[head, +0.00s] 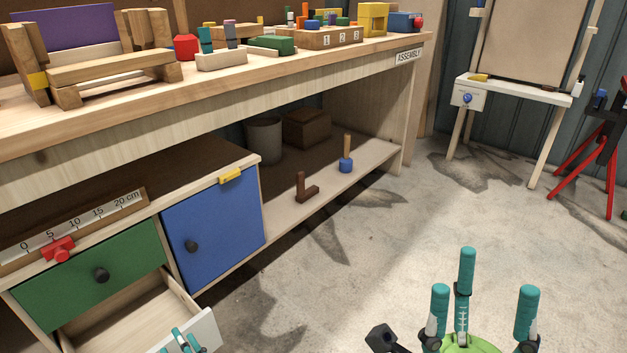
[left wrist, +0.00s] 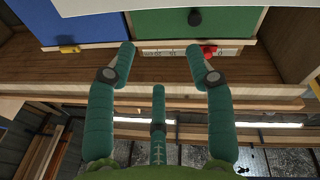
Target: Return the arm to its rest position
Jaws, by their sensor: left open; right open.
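My left gripper (head: 180,342) shows only its teal fingertips at the bottom edge of the head view, by the front panel of the open drawer (head: 125,318). Whether it touches the drawer cannot be told. In the left wrist view its fingers (left wrist: 160,68) are spread apart with nothing between them; that view appears upside down. My right gripper (head: 478,295) is at the lower right of the head view, its three teal fingers spread, pointing up and empty, over the concrete floor. Most of both arms is out of view.
The workbench holds a green drawer front (head: 90,278), a blue door (head: 212,222) and a ruler with a red slider (head: 58,250). A lower shelf carries a brown L-shaped block (head: 306,188) and a blue-based peg (head: 346,160). An easel (head: 515,95) stands behind. Open floor lies right.

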